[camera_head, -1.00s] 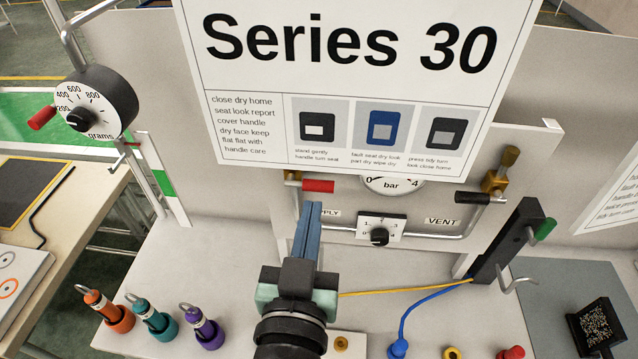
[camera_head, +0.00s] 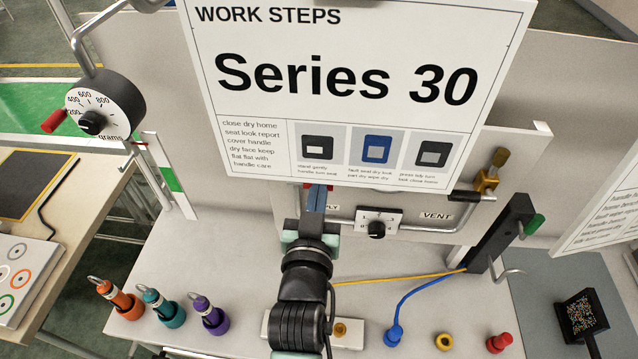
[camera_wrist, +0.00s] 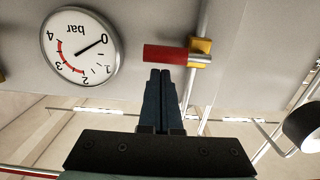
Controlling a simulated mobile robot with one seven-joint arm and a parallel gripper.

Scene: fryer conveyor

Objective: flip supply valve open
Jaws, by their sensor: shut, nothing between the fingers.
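The supply valve has a red handle (camera_wrist: 165,55) and a brass body (camera_wrist: 201,47) on a thin pipe in the wrist view. The handle lies crosswise to the pipe. My gripper (camera_wrist: 160,74) is shut and empty, its dark fingertips at the handle's near edge; whether they touch it I cannot tell. In the head view my gripper (camera_head: 316,194) reaches up to the valve panel just under the sign, and the sign and fingers hide most of the valve.
A large Series 30 sign (camera_head: 350,85) hangs in front of the panel. The bar gauge (camera_wrist: 80,48) reads near 0. The vent valve (camera_head: 486,182) with a black handle and a numbered dial (camera_head: 378,222) are to the right. Several coloured plugs stand on the bench below.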

